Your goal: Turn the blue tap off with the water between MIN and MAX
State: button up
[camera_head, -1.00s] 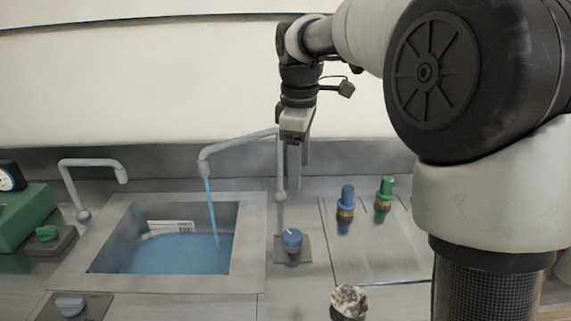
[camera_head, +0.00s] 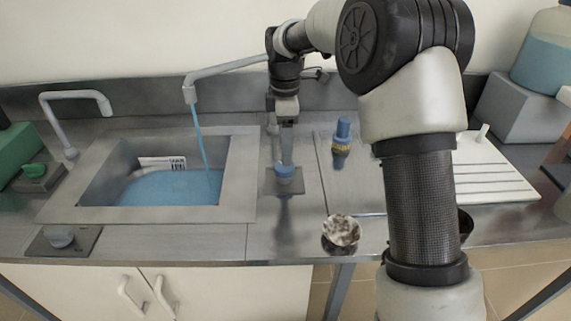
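The blue tap knob (camera_head: 285,173) sits on a grey plate right of the sink. My gripper (camera_head: 287,158) points down at the knob, its fingertips at or just behind the knob's top. I cannot tell whether they touch it or how far apart they are. A blue stream (camera_head: 202,140) runs from the curved spout (camera_head: 190,92) into the sink basin (camera_head: 235,185). Blue water (camera_head: 165,189) fills the lower part of the basin. A white label (camera_head: 161,163) on the back wall stands partly above the water; its marks are too small to read.
A blue fitting (camera_head: 343,135) stands right of my gripper. A mottled lump (camera_head: 341,231) sits near the counter's front edge. A white ridged board (camera_head: 495,170) lies right.

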aim_at(284, 169)
notch_tip(284, 169, down, 6)
jog(key=shift+r+b, duration=0.15)
jog(key=shift+b, duration=0.25)
jog(key=c, duration=1.1)
jog(key=shift+o, duration=0.2)
